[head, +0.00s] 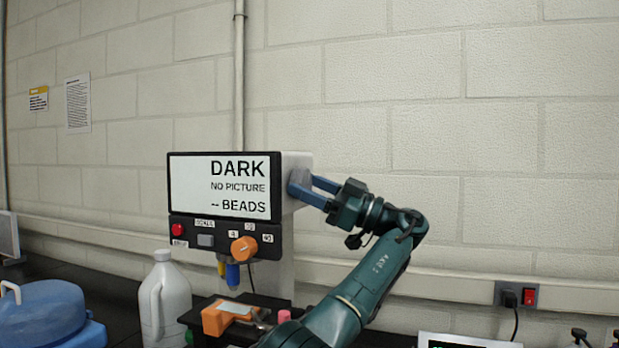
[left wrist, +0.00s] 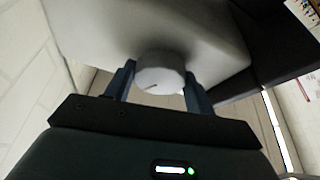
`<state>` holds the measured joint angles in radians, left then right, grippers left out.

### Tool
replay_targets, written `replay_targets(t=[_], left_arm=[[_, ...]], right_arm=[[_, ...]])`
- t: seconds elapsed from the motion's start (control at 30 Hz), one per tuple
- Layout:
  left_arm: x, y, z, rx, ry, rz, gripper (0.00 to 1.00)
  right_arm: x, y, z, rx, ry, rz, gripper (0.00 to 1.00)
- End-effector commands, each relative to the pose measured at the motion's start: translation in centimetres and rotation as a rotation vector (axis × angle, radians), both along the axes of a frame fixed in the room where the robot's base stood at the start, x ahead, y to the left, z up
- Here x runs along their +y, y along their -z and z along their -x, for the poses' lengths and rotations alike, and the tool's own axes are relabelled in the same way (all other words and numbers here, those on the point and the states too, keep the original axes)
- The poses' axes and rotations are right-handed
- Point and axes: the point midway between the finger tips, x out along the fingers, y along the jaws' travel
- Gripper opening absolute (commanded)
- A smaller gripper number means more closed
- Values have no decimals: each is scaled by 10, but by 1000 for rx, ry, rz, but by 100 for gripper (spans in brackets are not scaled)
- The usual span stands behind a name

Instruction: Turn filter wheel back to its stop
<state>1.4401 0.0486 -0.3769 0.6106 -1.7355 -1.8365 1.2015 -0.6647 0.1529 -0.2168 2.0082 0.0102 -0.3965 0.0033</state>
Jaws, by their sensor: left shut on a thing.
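The filter wheel (head: 300,176) is a grey round knob on the right side of the white instrument housing (head: 297,160). In the left wrist view the wheel (left wrist: 158,74) is pale, with a short dark mark near its lower edge. My left gripper (head: 305,188) reaches the wheel from the right, its two blue fingers on either side of it. In the left wrist view the gripper (left wrist: 160,85) is shut on the wheel. The stop is not visible. The screen (head: 220,187) reads "DARK", "NO PICTURE" and "-- BEADS". My right gripper is not in view.
Below the screen are a red button (head: 205,229) and an orange knob (head: 244,248). A white jug (head: 165,300), a blue container (head: 45,315) and an orange-ended stage piece (head: 215,318) stand below.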

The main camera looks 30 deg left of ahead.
Motion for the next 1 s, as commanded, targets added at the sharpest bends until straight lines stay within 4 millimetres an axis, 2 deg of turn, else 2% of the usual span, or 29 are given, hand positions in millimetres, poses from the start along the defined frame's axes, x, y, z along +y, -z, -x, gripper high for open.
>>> replay_targets(t=[0.1,0.4,1.0], left_arm=[[-1,-5,-1,-76,-1,-19,32],[-1,-2,-1,-201,1,-48,32],[0,0,-1,-236,3,-56,32]], right_arm=[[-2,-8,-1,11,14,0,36],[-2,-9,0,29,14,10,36],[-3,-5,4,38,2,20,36]])
